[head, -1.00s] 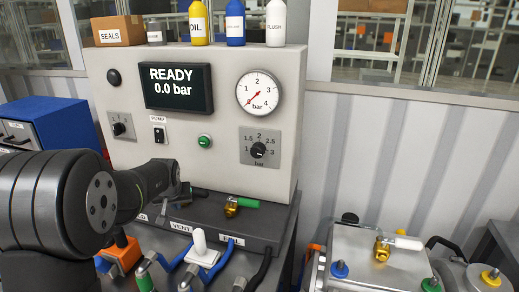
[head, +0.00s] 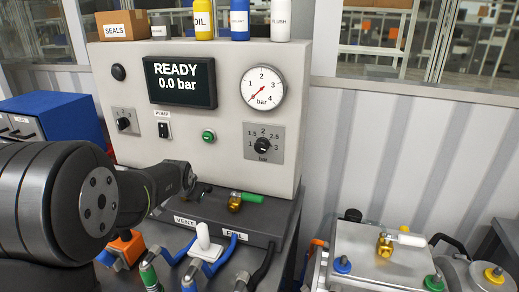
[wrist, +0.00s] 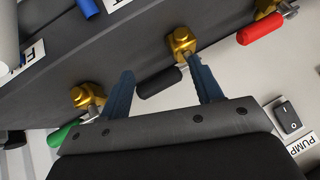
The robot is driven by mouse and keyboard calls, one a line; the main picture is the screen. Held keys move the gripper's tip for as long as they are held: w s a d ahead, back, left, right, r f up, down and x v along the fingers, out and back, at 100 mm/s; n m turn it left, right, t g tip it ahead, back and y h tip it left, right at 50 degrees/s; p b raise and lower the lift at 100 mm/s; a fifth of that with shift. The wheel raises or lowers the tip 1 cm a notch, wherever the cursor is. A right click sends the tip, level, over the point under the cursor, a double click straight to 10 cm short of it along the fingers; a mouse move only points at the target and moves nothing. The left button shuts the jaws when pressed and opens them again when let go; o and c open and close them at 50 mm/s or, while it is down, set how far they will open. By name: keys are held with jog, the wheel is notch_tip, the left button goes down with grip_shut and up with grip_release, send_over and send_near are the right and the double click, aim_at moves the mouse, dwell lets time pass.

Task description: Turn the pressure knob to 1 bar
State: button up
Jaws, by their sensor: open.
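The pressure knob (head: 263,145) is a black dial on a grey plate marked 1 to 3 bar, at the right of the panel; its exact pointing is too small to read. The display (head: 180,81) reads READY 0.0 bar, and the gauge (head: 262,88) needle sits near 0. My gripper (wrist: 163,72) is open and empty in the wrist view, its blue fingers on either side of a black valve handle (wrist: 160,82). I cannot tell whether they touch it. In the head view the fingers are mostly hidden at the arm's end, low and left of the knob.
A green-handled brass valve (head: 236,202) sticks out below the knob. The wrist view also shows a red valve handle (wrist: 260,28) and the pump switch (wrist: 288,116). Hoses and a white-handled part (head: 203,238) stand in front. Bottles and a SEALS box (head: 123,25) line the panel top.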

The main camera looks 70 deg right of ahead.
jog(key=s+r+m+h, duration=0.4)
jog(key=s+m, duration=0.2)
jog(key=m, duration=0.4)
jog(key=m+g+h, duration=0.3)
jog(key=m+h, duration=0.4)
jog(key=m, duration=1.5)
send_near(260, 147)
jog(key=d, duration=0.9)
jog(key=shift+w+d, duration=0.15)
jog(key=shift+d, duration=0.15)
jog(key=c, duration=1)
